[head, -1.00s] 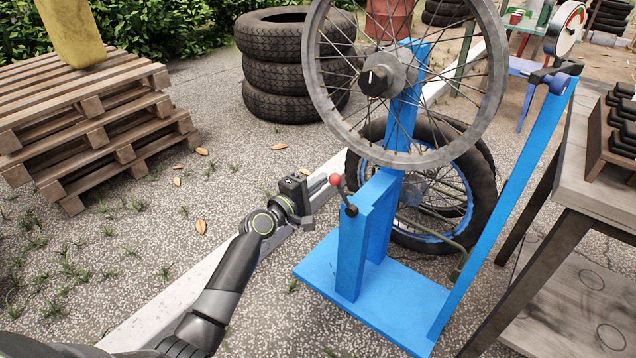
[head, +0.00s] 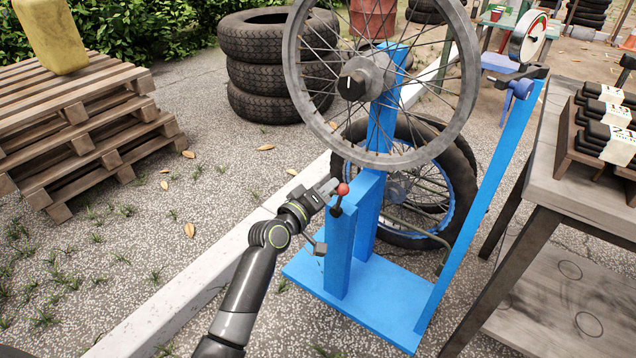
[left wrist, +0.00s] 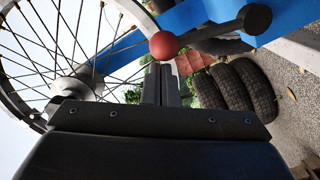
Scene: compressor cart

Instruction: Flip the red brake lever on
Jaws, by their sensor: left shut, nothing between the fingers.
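The brake lever is a short dark arm with a red ball knob (head: 343,189), on a dark pivot (head: 336,211) at the top of the short blue post (head: 340,250). My left gripper (head: 330,187) is shut and empty, its fingertips right beside the knob on its left. In the left wrist view the red knob (left wrist: 164,45) is just beyond the tips of the closed fingers (left wrist: 161,75); I cannot tell whether they touch. The lever's dark arm runs right from the knob to the pivot (left wrist: 254,18). My right gripper is not in view.
A spoked wheel rim (head: 300,80) is mounted on the blue stand (head: 370,305), above and behind the lever. A tyred wheel (head: 465,190) is behind the stand. A workbench (head: 590,180) stands at the right, stacked tyres (head: 270,100) and pallets (head: 90,130) at the back left.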

